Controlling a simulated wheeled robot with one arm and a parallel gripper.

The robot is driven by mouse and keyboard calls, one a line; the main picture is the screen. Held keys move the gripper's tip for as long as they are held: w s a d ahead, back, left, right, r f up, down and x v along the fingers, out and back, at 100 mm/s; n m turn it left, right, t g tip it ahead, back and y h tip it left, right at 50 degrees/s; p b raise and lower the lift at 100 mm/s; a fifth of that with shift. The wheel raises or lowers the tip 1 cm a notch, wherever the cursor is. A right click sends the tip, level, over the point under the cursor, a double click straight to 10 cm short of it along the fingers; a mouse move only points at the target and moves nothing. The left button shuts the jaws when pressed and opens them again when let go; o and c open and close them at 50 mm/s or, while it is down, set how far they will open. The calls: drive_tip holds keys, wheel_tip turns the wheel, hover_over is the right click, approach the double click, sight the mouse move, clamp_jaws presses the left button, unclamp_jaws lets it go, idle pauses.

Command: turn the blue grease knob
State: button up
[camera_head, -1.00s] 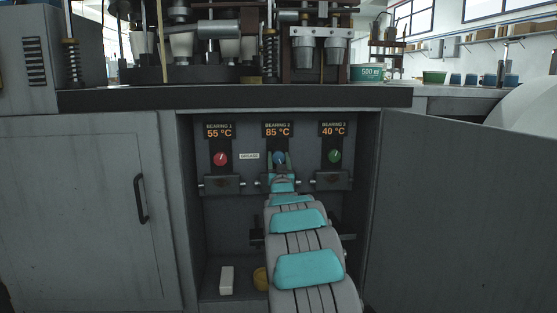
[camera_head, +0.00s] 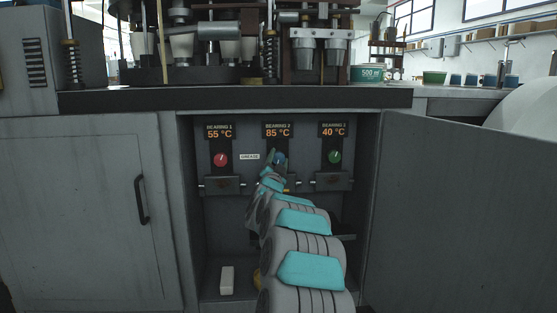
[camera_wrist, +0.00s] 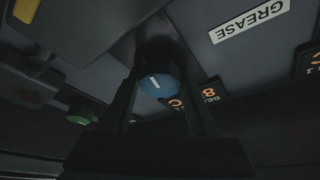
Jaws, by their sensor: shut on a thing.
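The blue grease knob (camera_head: 280,159) sits under the middle display, which reads Bearing 2, 85 °C. In the wrist view the blue knob (camera_wrist: 160,82) has a white pointer mark and lies between the two dark fingers. My gripper (camera_head: 278,157) is at the knob, shut on it, with the fingers on either side; it also shows in the wrist view (camera_wrist: 160,95). My arm reaches up into the open cabinet and hides the part below the knob. In the wrist view the picture is rotated, with the GREASE label upside down.
A red knob (camera_head: 221,160) is to the left and a green knob (camera_head: 335,157) to the right. Dark brackets (camera_head: 333,181) stick out below them. The open cabinet door (camera_head: 455,210) stands at the right. A white block (camera_head: 227,279) is on the cabinet floor.

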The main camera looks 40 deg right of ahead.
drive_tip(key=shift+m, duration=0.4)
drive_tip(key=o, duration=1.4)
drive_tip(key=shift+c, duration=0.2)
drive_tip(key=v, duration=0.7)
drive_tip(key=shift+s+a+p, duration=0.2)
drive_tip(key=shift+a+p, duration=0.1)
drive_tip(key=shift+f, duration=0.1)
